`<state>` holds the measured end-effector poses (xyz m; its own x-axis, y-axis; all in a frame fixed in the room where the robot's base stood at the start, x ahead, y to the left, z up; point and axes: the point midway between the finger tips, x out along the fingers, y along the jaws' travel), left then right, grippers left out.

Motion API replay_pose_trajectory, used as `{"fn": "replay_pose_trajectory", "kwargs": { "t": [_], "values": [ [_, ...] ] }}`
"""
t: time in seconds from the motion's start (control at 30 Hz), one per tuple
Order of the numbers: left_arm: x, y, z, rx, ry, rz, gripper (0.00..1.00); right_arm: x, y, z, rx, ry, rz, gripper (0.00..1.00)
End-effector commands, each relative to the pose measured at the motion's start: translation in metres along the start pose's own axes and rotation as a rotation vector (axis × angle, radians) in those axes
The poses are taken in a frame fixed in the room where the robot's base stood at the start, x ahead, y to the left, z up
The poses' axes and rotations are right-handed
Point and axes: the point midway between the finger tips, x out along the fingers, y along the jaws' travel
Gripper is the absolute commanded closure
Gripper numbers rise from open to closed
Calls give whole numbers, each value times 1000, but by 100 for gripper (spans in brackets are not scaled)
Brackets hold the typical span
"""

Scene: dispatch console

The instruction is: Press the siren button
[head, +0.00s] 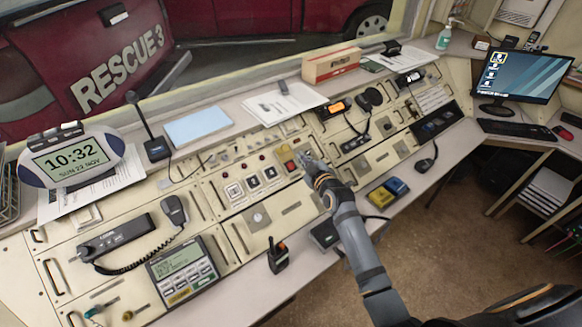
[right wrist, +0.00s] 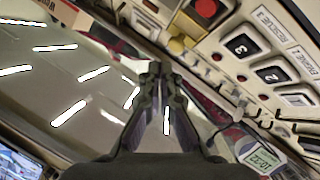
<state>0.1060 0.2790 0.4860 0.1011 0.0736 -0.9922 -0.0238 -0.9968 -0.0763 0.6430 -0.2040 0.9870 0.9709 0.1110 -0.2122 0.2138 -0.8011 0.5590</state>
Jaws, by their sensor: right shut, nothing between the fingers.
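A square red button (head: 290,166) sits on the console in the row with the numbered buttons. It also shows at the top of the right wrist view (right wrist: 207,9). No siren label is readable on it. My right gripper (head: 305,158) is shut and empty, close to the right of the red button in the head view. In the wrist view its closed fingertips (right wrist: 158,70) are apart from both buttons. My left gripper is not in view.
A desk microphone (head: 155,147), a clock (head: 74,158) and a handheld radio (head: 277,256) stand on the console.

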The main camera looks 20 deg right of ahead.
Motion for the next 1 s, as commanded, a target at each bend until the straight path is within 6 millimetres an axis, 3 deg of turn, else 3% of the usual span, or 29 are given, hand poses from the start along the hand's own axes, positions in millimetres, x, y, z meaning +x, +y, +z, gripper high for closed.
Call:
{"fn": "replay_pose_trajectory", "kwargs": {
  "t": [0.2,0.5,1.0],
  "values": [
    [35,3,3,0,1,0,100,22,-20,22,1,0,0,100],
    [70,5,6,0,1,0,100,49,-39,40,1,-1,0,100],
    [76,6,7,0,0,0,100,57,-42,42,0,-1,-1,100]
  ]
}}
